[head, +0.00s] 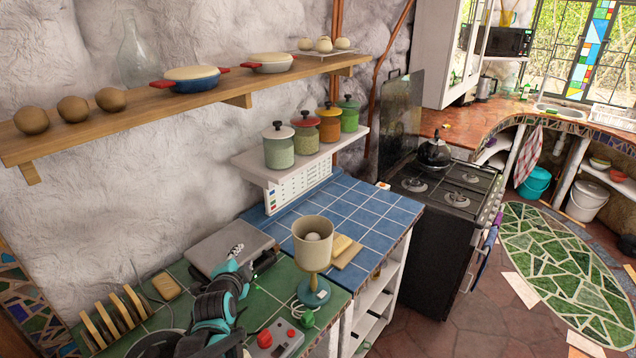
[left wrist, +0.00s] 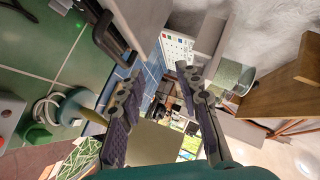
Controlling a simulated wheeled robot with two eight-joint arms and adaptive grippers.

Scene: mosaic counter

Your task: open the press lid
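The press (head: 215,245) is a flat grey box on the green tiled counter, its lid lying flat and closed. My left gripper (head: 243,256) is at the press's front right edge, partly covering it. In the left wrist view the grey press lid (left wrist: 147,18) is at the top, with its dark handle (left wrist: 108,38) beside it. There the two fingers of my left gripper (left wrist: 158,78) stand apart with nothing between them. The handle is near the left fingertip; I cannot tell whether they touch. My right gripper is not in view.
A lamp-like cup on a teal base (head: 313,292) stands right of the gripper. A red-buttoned grey box (head: 276,340) is in front and a wooden rack (head: 115,318) at left. A shelf of canisters (head: 300,155) hangs behind. The blue tiles (head: 350,210) are mostly clear.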

